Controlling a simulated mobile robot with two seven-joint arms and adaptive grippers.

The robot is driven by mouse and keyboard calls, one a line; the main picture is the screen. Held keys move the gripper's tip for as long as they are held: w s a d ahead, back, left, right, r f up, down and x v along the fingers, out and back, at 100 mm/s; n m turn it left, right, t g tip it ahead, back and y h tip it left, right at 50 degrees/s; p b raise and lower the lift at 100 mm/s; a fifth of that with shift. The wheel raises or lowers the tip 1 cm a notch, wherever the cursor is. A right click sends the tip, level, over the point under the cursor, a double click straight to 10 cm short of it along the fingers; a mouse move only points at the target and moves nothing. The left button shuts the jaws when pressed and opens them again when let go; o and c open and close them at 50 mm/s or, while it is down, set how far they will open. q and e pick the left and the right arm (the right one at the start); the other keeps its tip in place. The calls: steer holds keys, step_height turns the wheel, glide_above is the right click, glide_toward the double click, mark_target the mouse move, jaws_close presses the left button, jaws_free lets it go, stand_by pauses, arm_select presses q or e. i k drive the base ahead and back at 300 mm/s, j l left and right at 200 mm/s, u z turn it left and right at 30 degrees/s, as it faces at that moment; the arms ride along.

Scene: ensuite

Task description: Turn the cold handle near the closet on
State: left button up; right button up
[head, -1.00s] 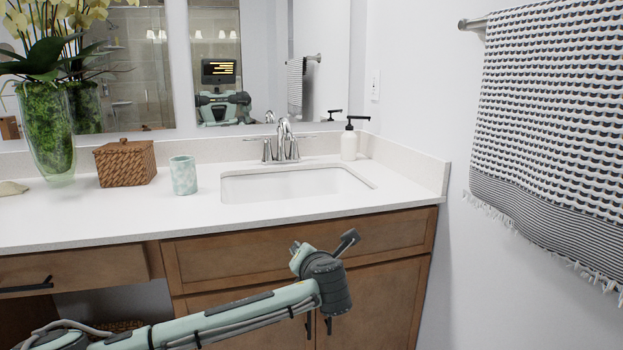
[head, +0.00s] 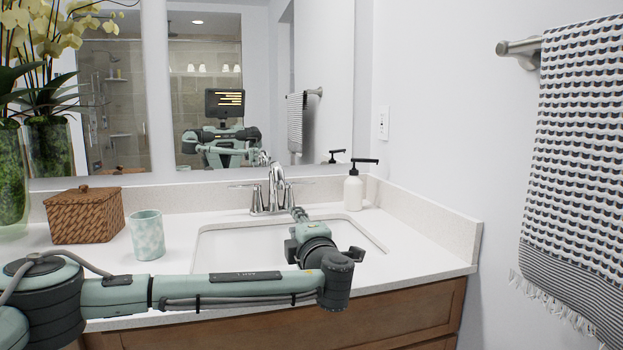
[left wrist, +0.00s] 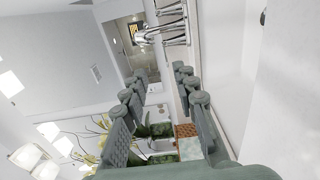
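The chrome faucet (head: 277,190) stands behind the white sink (head: 215,245). It has a left lever handle (head: 246,187) and a right lever handle (head: 302,181), both pointing outward. No closet shows to tell which handle is near it. My left gripper (head: 299,213) is over the sink, pointing toward the faucet, in front of and below the right handle. In the left wrist view the fingers of my left gripper (left wrist: 160,72) are apart with nothing between them, and the faucet (left wrist: 148,36) lies beyond the tips. My right gripper is not in view.
A white soap dispenser (head: 353,190) stands right of the faucet. A marbled cup (head: 147,236), a wicker box (head: 84,215) and a plant vase (head: 12,185) stand on the left. A towel (head: 585,150) hangs on the right wall. A mirror (head: 262,90) is behind.

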mark_target(288, 185)
steer(key=i+l, duration=0.15)
steer(key=i, duration=0.35)
steer(key=i+l, duration=0.15)
steer(key=i, duration=0.35)
